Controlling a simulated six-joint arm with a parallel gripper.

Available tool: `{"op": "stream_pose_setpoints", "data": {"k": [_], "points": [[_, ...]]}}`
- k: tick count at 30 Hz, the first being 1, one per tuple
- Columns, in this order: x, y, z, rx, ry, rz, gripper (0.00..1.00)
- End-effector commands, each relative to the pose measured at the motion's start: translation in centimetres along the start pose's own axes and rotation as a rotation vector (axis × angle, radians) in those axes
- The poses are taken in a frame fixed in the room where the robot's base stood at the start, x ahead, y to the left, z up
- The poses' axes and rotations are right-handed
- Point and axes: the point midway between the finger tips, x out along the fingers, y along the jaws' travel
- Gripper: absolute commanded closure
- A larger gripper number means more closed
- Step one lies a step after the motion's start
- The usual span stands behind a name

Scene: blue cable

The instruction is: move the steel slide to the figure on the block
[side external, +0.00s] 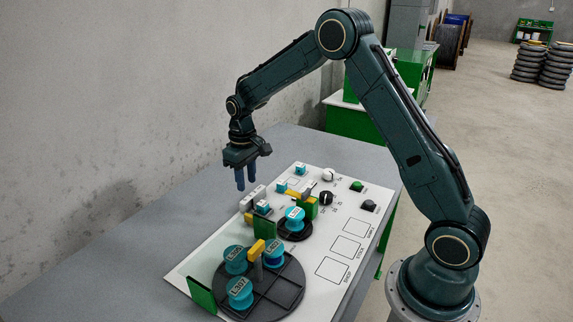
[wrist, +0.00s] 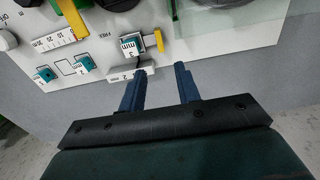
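My gripper (side external: 245,180) hangs above the back edge of the white panel. In the wrist view its two blue fingers (wrist: 160,88) are apart with nothing between them. A teal-and-white block (wrist: 132,46) marked "3 mm" sits just beyond the left fingertip; it also appears in the side view (side external: 263,207). A pale grey piece (wrist: 122,76) with a small figure 2 lies beside this block, partly hidden by the left finger. I cannot tell for certain which pale piece is the steel slide.
Smaller teal blocks (wrist: 85,63) sit left on the panel. A yellow bar (wrist: 159,40) stands by the marked block. Teal spools (side external: 240,290) stand on a dark round tray (side external: 288,290). Black and white knobs (side external: 326,198) rise from the panel. Bare grey table (side external: 110,245) lies left.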

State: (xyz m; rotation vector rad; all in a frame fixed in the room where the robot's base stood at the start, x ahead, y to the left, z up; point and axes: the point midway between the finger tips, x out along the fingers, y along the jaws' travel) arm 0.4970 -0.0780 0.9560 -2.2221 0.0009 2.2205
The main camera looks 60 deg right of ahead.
Motion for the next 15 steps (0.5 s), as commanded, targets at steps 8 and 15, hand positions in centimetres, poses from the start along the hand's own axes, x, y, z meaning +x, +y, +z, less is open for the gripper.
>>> {"op": "stream_pose_setpoints", "data": {"k": [8,15], "points": [[4.0,0.0,0.1,0.000,-0.004,0.000,0.67],[7.7,0.0,0.1,0.001,-0.003,0.000,0.67]]}}
